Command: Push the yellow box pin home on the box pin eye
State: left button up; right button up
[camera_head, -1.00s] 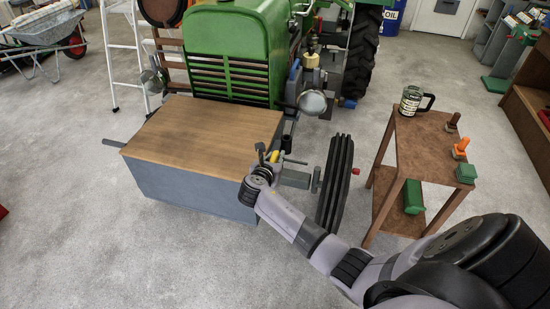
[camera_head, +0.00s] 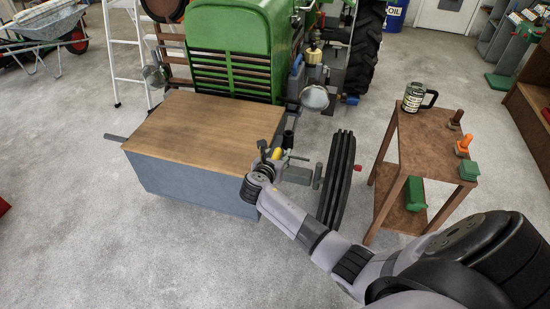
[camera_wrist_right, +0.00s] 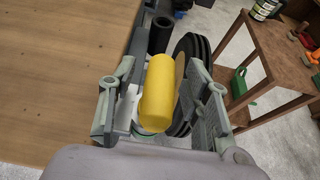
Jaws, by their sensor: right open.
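The yellow box pin (camera_wrist_right: 158,92) is a thick rounded cylinder in the right wrist view, and a small yellow bit of it (camera_head: 276,153) shows in the head view. My right gripper (camera_wrist_right: 160,85) is open, with one finger on each side of the pin and gaps between. It also shows in the head view (camera_head: 270,160), at the right side of the wooden-topped box (camera_head: 205,132). The box pin eye is not clearly seen; the pin and my fingers cover that spot. My left gripper is out of view.
A black tyre (camera_head: 337,180) stands just right of my right gripper. A dark upright tube (camera_wrist_right: 160,35) is behind the pin. The green tractor (camera_head: 230,50) is at the back. A brown side table (camera_head: 425,150) with a mug stands at right. Floor is clear in front.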

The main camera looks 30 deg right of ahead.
jog(key=v, duration=1.2)
jog(key=s+a+f+m+g+y+b, duration=0.1)
jog(key=s+a+f+m+y, duration=0.3)
jog(key=f, duration=0.8)
jog(key=s+d+f+m+g+y+b, duration=0.1)
jog(key=s+f+m+g, duration=0.1)
jog(key=s+f, duration=0.75)
jog(key=s+a+f+m+g+y+b, duration=0.1)
jog(key=s+a+f+m+y, duration=0.15)
jog(key=f, duration=1.25)
jog(key=s+f+m+g+y, duration=0.1)
jog(key=s+f+m, duration=0.4)
jog(key=s, duration=0.5)
jog(key=s+f+m+g+b, duration=0.1)
jog(key=s+f+m, duration=0.4)
jog(key=s, duration=0.5)
jog(key=s+f+m+g+y, duration=0.1)
jog(key=s+f+m, duration=0.4)
jog(key=s, duration=0.5)
jog(key=shift+a+f+g+y+b, duration=0.35)
jog(key=shift+a+g, duration=0.05)
jog(key=shift+a, duration=0.05)
